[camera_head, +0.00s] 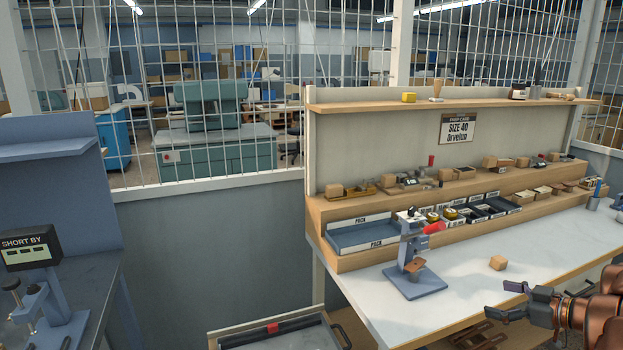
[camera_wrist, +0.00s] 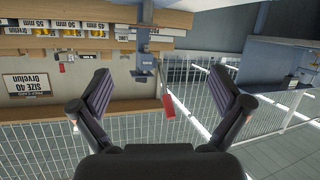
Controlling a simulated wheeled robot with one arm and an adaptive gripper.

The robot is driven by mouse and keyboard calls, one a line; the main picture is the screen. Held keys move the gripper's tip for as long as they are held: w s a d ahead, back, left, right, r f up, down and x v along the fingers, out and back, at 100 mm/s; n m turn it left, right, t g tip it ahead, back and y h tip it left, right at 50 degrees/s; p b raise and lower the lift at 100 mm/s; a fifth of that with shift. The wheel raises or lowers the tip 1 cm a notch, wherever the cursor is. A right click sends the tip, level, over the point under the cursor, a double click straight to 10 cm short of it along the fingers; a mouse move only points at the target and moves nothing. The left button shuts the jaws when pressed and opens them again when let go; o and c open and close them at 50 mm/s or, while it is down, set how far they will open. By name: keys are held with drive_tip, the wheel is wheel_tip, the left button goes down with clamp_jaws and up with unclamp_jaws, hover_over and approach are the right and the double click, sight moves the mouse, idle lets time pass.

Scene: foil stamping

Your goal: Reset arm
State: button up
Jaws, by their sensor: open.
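My gripper (camera_head: 500,299) is at the lower right of the head view, over the front part of the white-topped workbench (camera_head: 460,277). In the wrist view my gripper (camera_wrist: 160,75) has its two dark fingers spread wide, with nothing held between them. The wrist picture is upside down. A blue stamping press (camera_head: 413,262) with a red handle (camera_head: 434,228) stands on the bench, left of my gripper and apart from it. The red handle also shows between the fingers in the wrist view (camera_wrist: 168,105), some way beyond them.
A small tan block (camera_head: 498,263) lies on the bench near my gripper. A sign (camera_head: 457,127) reads SIZE 40 Orvelun. A blue-grey station with a display (camera_head: 28,249) stands at left.

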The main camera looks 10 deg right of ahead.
drive_tip(key=w+d+r+m+t+h, duration=0.1)
drive_tip(key=w+d+r+m+h, duration=0.1)
drive_tip(key=w+d+r+h, duration=0.4)
wheel_tip(320, 180, up, 9)
drive_tip(key=a+m+g+h+p, duration=0.1)
drive_tip(key=a+m+h, duration=0.1)
drive_tip(key=m+h, duration=0.35)
drive_tip(key=s+a+f+g+y, duration=0.1)
drive_tip(key=s+a+f+g, duration=0.3)
drive_tip(key=s+a, duration=0.8)
drive_tip(key=s+a+f+g+y+p, duration=0.1)
drive_tip(key=s+a+f+g, duration=0.3)
drive_tip(key=s+a, duration=0.9)
drive_tip(key=s+a+f+g+y, duration=0.2)
drive_tip(key=s+a+f+g, duration=0.2)
drive_tip(key=s+a, duration=0.8)
drive_tip(key=shift+s+a+f+g+p, duration=0.25)
drive_tip(key=shift+s+g, duration=0.25)
drive_tip(key=shift+g, duration=0.5)
drive_tip(key=shift+d+r+y, duration=0.1)
drive_tip(key=shift+y, duration=0.15)
